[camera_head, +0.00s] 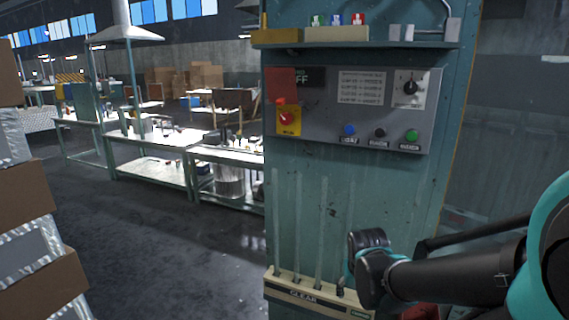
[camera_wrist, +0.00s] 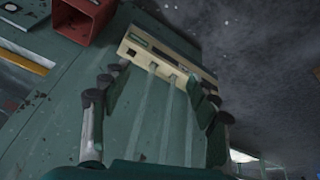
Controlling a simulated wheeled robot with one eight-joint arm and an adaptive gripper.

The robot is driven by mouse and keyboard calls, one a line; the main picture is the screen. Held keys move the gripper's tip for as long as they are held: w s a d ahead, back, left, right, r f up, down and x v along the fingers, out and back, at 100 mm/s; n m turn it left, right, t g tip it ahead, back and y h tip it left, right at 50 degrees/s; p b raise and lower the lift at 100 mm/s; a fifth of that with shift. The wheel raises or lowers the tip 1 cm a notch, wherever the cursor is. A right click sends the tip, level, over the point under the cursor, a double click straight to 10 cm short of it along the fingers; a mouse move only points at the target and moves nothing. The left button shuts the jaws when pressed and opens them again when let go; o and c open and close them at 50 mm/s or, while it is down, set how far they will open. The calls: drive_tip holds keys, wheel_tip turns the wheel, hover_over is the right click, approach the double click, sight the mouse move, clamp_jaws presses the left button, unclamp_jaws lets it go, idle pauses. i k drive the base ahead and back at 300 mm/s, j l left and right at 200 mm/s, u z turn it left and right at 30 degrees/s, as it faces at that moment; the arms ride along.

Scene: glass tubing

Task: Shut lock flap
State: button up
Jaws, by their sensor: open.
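A red flap (camera_head: 281,84) stands raised on the grey control panel (camera_head: 320,130), at its left side in the head view. Just below it is a red rotary switch (camera_head: 287,118) on a yellow plate. The flap partly covers a dark sign ending in "FF". My gripper (camera_wrist: 162,86) is open and empty in the wrist view, its fingers spread on either side. It points toward the lower front of the teal cabinet, at the cream tube rack (camera_wrist: 170,55). In the head view, my arm is at lower right, well below the panel, and the fingers cannot be made out.
The rack marked "CLEAR" (camera_head: 305,296) holds several upright glass tubes (camera_head: 320,230) below the panel. A red open box (camera_wrist: 85,20) is beside the rack. A shelf (camera_head: 350,36) with small coloured items tops the panel. Cardboard boxes (camera_head: 25,195) stand at left; floor between is clear.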

sight(281, 83)
drive_tip(key=z, duration=3)
drive_tip(key=k+j+z, duration=0.2)
drive_tip(key=z, duration=0.15)
drive_tip(key=k+j+z, duration=0.1)
drive_tip(key=k+z, duration=0.25)
drive_tip(key=k+j+z, duration=0.1)
drive_tip(key=z, duration=0.3)
drive_tip(key=k+z, duration=0.2)
drive_tip(key=k, duration=0.25)
drive_tip(key=k+l+z, duration=0.1)
drive_tip(key=k+z, duration=0.15)
drive_tip(key=k, duration=0.2)
drive_tip(key=k+l+z, duration=0.2)
drive_tip(key=k, duration=0.25)
drive_tip(key=k+j+z, duration=0.2)
drive_tip(key=k+z, duration=0.25)
drive_tip(key=k, duration=0.45)
drive_tip(key=k+l+z, duration=0.1)
drive_tip(key=k+z, duration=0.35)
drive_tip(key=k, duration=0.45)
drive_tip(key=k+u, duration=0.4)
drive_tip(key=k+j+u, duration=0.15)
drive_tip(key=u, duration=0.2)
drive_tip(key=k+j+u, duration=0.2)
drive_tip(key=u, duration=0.9)
drive_tip(key=k+j, duration=0.05)
